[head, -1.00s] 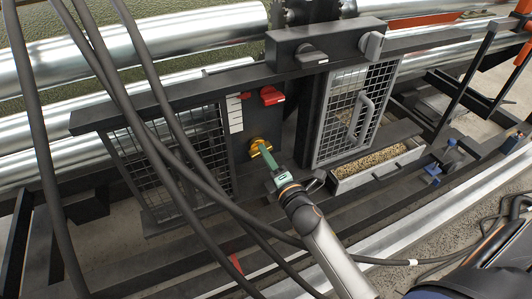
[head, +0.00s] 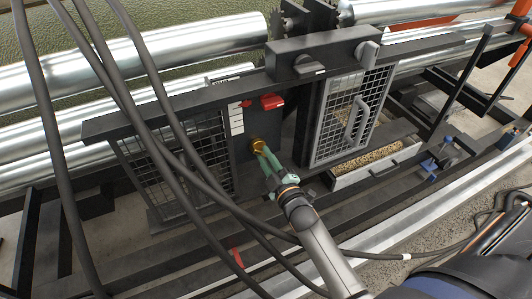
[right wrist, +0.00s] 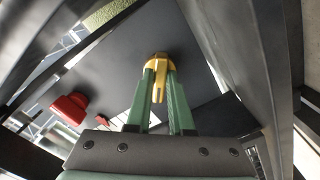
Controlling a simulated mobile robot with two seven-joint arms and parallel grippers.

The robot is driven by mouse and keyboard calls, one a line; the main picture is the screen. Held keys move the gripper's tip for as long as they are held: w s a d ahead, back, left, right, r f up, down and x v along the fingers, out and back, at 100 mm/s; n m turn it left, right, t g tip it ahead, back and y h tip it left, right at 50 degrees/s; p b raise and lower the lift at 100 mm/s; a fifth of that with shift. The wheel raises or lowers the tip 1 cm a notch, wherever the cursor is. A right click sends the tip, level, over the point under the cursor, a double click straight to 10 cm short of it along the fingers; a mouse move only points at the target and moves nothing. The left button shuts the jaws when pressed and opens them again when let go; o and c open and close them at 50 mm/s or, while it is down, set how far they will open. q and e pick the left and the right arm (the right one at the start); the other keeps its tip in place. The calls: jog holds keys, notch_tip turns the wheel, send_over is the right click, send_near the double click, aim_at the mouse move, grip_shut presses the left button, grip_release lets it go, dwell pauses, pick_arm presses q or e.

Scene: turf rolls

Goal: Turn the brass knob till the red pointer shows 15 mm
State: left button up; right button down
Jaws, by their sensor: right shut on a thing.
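The brass knob (head: 257,145) sits on a dark upright panel; it also shows in the right wrist view (right wrist: 159,60), with a bar across its front. My right gripper (head: 264,155) has green fingers shut on the knob; in the right wrist view the fingertips (right wrist: 159,70) lie on either side of its bar. The white scale strip (head: 236,118) is upright, up and left of the knob. The small red pointer (head: 246,104) is beside the strip's upper part. The scale figures are too small to read. My left gripper is not in view.
A red switch-like part (head: 271,101) is on the panel above the knob; it also shows in the right wrist view (right wrist: 69,108). Mesh guards stand on both sides, the right one (head: 350,117) with a handle. Dark cables hang across the left. A granule-filled tray (head: 378,167) is at right.

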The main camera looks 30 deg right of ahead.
jog(key=m+p, duration=0.1)
jog(key=m, duration=0.2)
jog(key=shift+a+m+p, duration=0.1)
jog(key=shift+m+p, duration=0.2)
jog(key=shift+m, duration=0.1)
jog(key=m+p, duration=0.1)
jog(key=m, duration=0.1)
jog(key=shift+m, duration=0.4)
jog(key=shift+f+m, duration=0.1)
jog(key=shift+m, duration=0.3)
jog(key=shift+a+m, duration=0.1)
jog(key=shift+m, duration=0.3)
jog(key=c, duration=0.8)
grip_release()
jog(key=shift+p, duration=0.3)
